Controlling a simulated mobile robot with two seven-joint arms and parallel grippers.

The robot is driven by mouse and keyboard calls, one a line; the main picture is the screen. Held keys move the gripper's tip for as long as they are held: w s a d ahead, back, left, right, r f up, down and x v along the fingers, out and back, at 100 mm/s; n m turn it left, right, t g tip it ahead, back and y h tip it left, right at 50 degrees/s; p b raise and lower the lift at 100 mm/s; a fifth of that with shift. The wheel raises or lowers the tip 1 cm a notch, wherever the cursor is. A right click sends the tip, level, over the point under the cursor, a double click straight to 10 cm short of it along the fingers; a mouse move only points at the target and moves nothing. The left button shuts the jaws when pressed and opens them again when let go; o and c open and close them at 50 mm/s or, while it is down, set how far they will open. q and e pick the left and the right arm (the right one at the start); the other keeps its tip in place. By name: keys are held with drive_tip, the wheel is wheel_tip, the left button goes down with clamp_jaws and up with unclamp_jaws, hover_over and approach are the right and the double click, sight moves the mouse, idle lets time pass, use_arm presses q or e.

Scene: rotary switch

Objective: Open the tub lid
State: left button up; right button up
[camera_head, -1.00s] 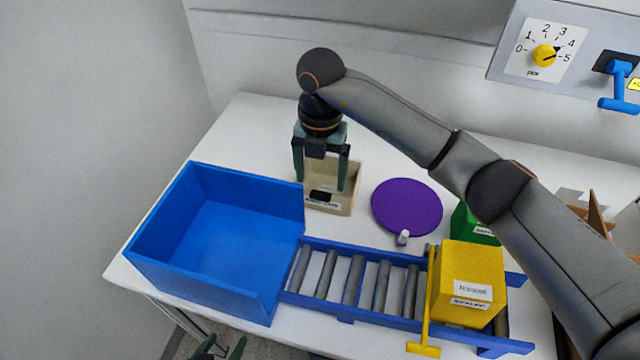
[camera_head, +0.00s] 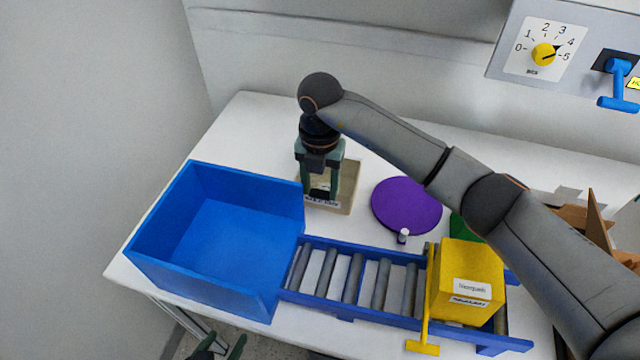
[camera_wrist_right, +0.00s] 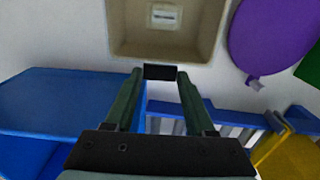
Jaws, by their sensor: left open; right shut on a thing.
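The tan tub (camera_head: 346,192) stands on the white table behind the blue bin. A small black handle (camera_wrist_right: 160,72) is at the tub's near side, above a label. My right gripper (camera_head: 320,194) points down and is shut on this handle. In the right wrist view, its two fingertips press the handle's ends, and the tub (camera_wrist_right: 118,28) lies just beyond, with a small pale label inside. Whether the handle belongs to a separate lid is unclear. My left gripper (camera_head: 224,345) is open and empty, low at the bottom edge, mostly cut off.
A blue bin (camera_head: 147,250) stands left of a roller conveyor (camera_head: 345,275) with a yellow box (camera_head: 470,275) and yellow lever (camera_head: 426,315). A purple disc (camera_head: 405,203) lies right of the tub. My right arm spans the table's right side. A dial panel (camera_head: 545,50) is at the back.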

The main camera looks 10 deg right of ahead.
sight(324, 185)
clamp_jaws()
drive_tip(key=shift+r, duration=0.15)
idle(0.4)
drive_tip(key=shift+w+d+r+g+y+p, duration=0.2)
drive_tip(key=shift+w+r+g+y, duration=0.1)
drive_tip(key=shift+r+g, duration=0.4)
drive_tip(key=shift+w+d+r+g+y+p, duration=0.1)
drive_tip(key=shift+w+r+g+y+p, duration=0.15)
drive_tip(key=shift+r+g, duration=0.45)
drive_tip(key=shift+w+d+r, duration=0.15)
drive_tip(key=shift+w+r, duration=0.2)
drive_tip(key=shift+r, duration=0.25)
drive_tip(key=shift+w+d+r, duration=0.1)
drive_tip(key=shift+w+r, duration=0.25)
drive_tip(key=shift+r, duration=0.25)
drive_tip(key=shift+w+d+r, duration=0.35)
drive_tip(key=shift+w+r, duration=0.3)
drive_tip(key=shift+r, duration=0.05)
